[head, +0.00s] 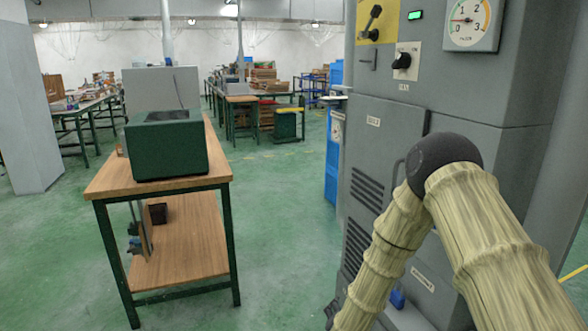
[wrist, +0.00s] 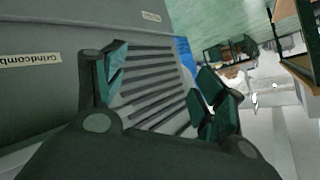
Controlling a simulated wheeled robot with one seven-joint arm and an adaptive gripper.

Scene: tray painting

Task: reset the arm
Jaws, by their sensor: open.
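My gripper (wrist: 160,75) is open in the wrist view, with its dark fingers apart and nothing between them. Behind the fingers is the vented side of a grey cabinet (wrist: 100,25), seen turned on its side. In the head view my arm, with its pale segmented links and dark elbow, bends in front of the same grey cabinet (head: 385,130) at the right. The forearm runs down toward the bottom edge. The gripper is mostly cut off or hidden there.
A wooden table (head: 105,180) with a green box (head: 167,145) stands at the left. A blue cabinet (head: 332,165) is behind. Green floor between table and cabinet is clear.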

